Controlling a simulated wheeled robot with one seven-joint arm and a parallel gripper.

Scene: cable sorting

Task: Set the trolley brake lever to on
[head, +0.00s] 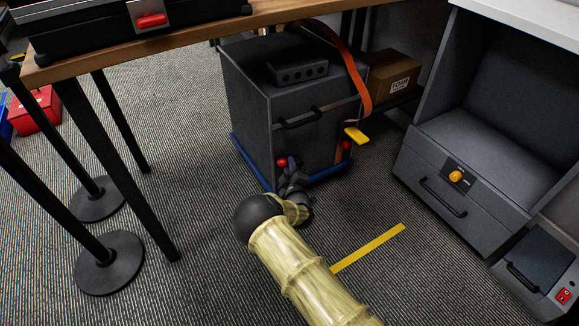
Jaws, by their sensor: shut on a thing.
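The trolley is a dark grey drawer unit (245,95) on a blue base (243,160), standing under the wooden table in the head view. A small red knob (282,162), which looks like the tip of the brake lever, shows low on its front. My gripper (287,172) is at this knob, low at the front of the unit, and is shut on the lever. The fingers are dark and small, and they hide most of the lever. Its exact angle and any on/off marking cannot be made out.
An orange strap (352,70) with a yellow end hangs over the unit's right side. A cardboard box (393,78) stands behind it. Black posts (85,120) stand left. A grey cabinet (418,205) with an orange knob stands right. Carpet with a yellow stripe (372,246) lies between.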

